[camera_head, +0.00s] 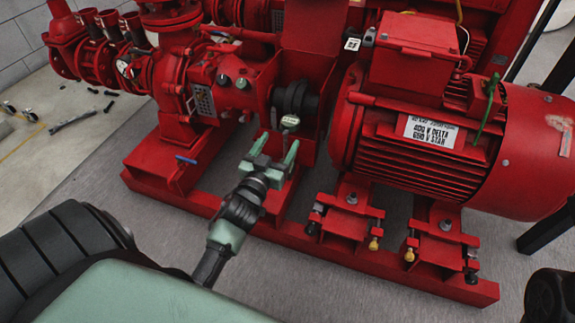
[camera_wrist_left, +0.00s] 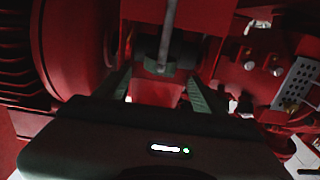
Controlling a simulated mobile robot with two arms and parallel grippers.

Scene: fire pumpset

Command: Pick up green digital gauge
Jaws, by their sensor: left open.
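The green digital gauge (camera_head: 290,121) is small and round with a pale face. It sits in front of the black coupling on the red pump set in the head view. My left gripper (camera_head: 277,147) is open, with its two green fingers pointing at the gauge from just below it. In the left wrist view the gauge, dark and seen on a grey stem (camera_wrist_left: 160,67), shows between and just beyond the open fingertips (camera_wrist_left: 161,84). Nothing is held, and I cannot tell whether a finger touches it. My right gripper is not in view.
A large red motor (camera_head: 430,150) stands right of the gauge. Red pump housing with a grey slotted plate (camera_head: 203,101) is to the left. The red base frame (camera_head: 395,268) runs below. Loose tools (camera_head: 72,121) lie on the floor at far left.

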